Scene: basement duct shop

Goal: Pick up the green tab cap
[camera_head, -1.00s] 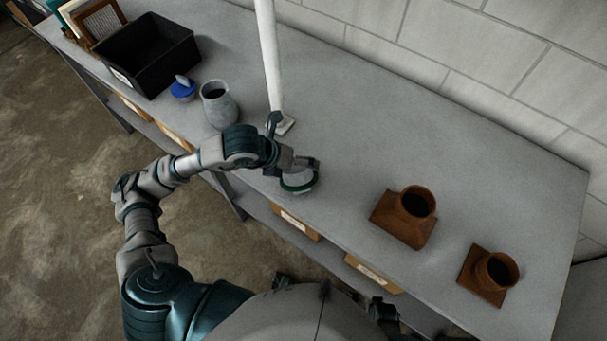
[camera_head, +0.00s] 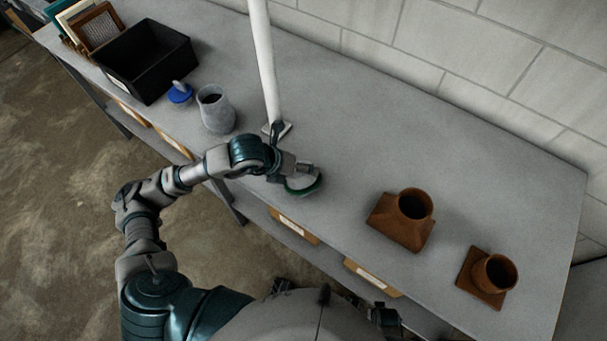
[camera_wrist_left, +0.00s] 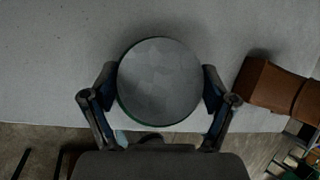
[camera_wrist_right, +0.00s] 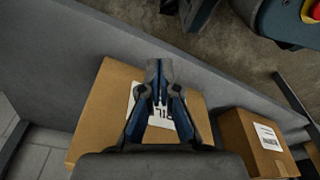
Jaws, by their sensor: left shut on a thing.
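The green-rimmed cap (camera_head: 305,189) is near the front edge of the grey bench, with a pale grey round face and a dark green rim. In the left wrist view the cap (camera_wrist_left: 160,80) fills the space between the two fingers. My left gripper (camera_head: 301,174) is shut on the cap, with one finger against each side. The cap's tab is not visible, and I cannot tell whether its rim touches the bench. My right gripper (camera_wrist_right: 158,72) is shut with its fingertips together and nothing between them, in front of a cardboard box.
A white post (camera_head: 264,70) stands behind my left gripper. A grey jar (camera_head: 216,112), a blue cap (camera_head: 180,95) and a black bin (camera_head: 146,58) are to the left. Two rusty duct fittings (camera_head: 402,226) (camera_head: 487,277) are to the right. Cardboard boxes (camera_wrist_right: 105,105) sit below the bench.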

